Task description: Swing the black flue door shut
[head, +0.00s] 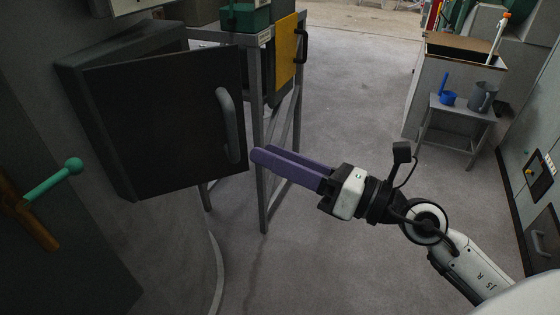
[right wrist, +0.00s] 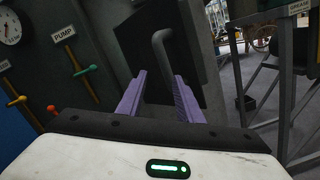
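The black flue door (head: 160,125) stands ajar on the dark housing at the left of the head view, and also shows in the right wrist view (right wrist: 140,40). Its grey bar handle (head: 229,125) runs upright near the door's right edge. My right gripper (head: 257,154) has purple fingers pointing at the lower part of the handle from the right, seemingly just short of it. In the right wrist view the fingers (right wrist: 157,82) are spread apart, with the handle (right wrist: 163,55) seen beyond and between them. Nothing is held. My left gripper is not in view.
A grey metal stand (head: 262,190) with a yellow panel (head: 286,52) is close behind the door. Open floor lies between.

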